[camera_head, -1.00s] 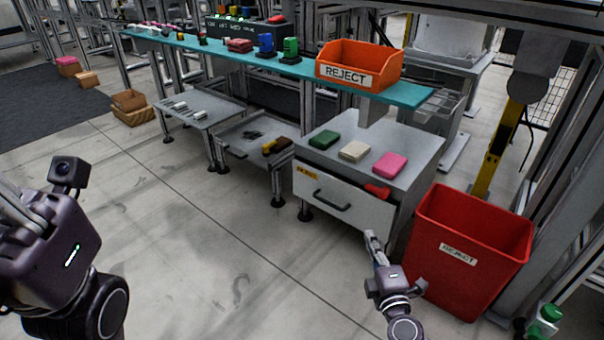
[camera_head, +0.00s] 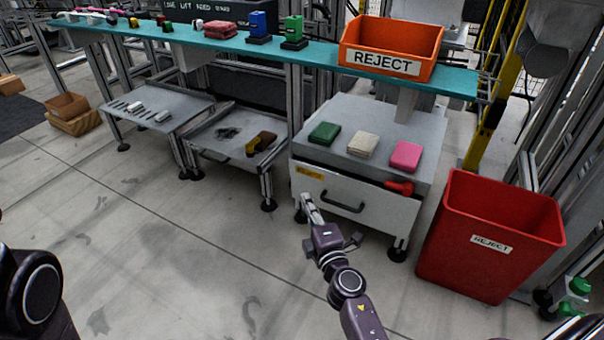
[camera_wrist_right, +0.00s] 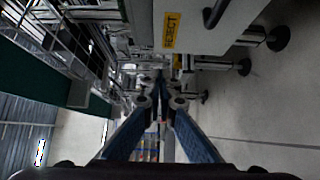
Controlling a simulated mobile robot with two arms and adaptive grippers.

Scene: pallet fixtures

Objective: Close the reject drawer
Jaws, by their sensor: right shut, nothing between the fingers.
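The reject drawer (camera_head: 360,207) is the white front with a yellow label and dark bar handle (camera_head: 342,206), under the grey cabinet top (camera_head: 340,112). It appears to stand a little out from the cabinet, and a red object (camera_head: 400,187) shows at its upper right edge. In the right wrist view, the drawer front (camera_wrist_right: 195,35) is at the top, with its REJECT label. My right gripper (camera_head: 309,203) is shut and empty near the front's lower left edge; I cannot tell whether it touches. It also shows in the wrist view (camera_wrist_right: 160,80). My left gripper is out of view.
A red reject bin (camera_head: 480,260) stands right of the cabinet. Green, beige and pink blocks lie on the cabinet top. An orange REJECT tray (camera_head: 390,40) sits on the teal shelf (camera_head: 330,55) above. Low tables stand left. The floor in front is clear.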

